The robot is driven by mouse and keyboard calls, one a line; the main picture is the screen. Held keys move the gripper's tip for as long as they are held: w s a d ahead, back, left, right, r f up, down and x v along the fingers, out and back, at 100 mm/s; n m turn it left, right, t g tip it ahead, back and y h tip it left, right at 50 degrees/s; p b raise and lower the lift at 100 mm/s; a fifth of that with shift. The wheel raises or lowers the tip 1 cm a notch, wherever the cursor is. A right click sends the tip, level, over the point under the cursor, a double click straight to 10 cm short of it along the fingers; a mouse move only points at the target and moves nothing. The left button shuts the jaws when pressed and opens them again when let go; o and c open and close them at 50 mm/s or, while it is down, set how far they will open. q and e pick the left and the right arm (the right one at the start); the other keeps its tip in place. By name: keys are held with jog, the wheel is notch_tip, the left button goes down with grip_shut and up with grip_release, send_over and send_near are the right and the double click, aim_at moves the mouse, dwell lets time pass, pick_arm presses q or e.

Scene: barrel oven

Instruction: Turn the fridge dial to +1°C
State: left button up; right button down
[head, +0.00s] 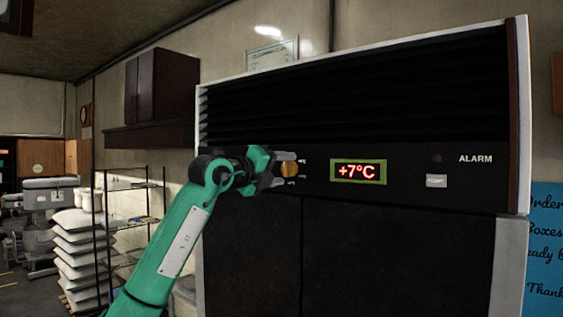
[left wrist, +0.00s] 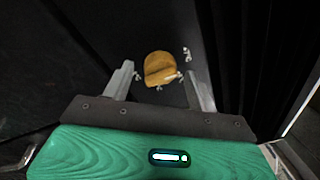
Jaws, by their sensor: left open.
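The fridge dial (head: 290,170) is a round brass-coloured knob on the black panel of the fridge. In the left wrist view the dial (left wrist: 160,68) lies ahead between my finger tips, with small pale marks around it. The fridge display (head: 358,172) reads +7°C in red. My left gripper (head: 289,170) is at the dial, its fingers apart above and below it in the head view. It also shows in the left wrist view (left wrist: 158,85), with a finger on either side of the dial. I cannot tell whether the fingers touch it. My right gripper is not in view.
The fridge (head: 360,235) fills the middle and right, with a slatted vent on top. A white switch (head: 436,181) sits near the ALARM label. A wire shelf (head: 125,215) and stacked white sacks (head: 78,250) stand to the left.

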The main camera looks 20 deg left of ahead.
pick_arm(q)
jog(key=shift+w+d, duration=0.15)
jog(key=shift+w, duration=0.05)
jog(key=c, duration=1)
jog(key=shift+o, duration=0.2)
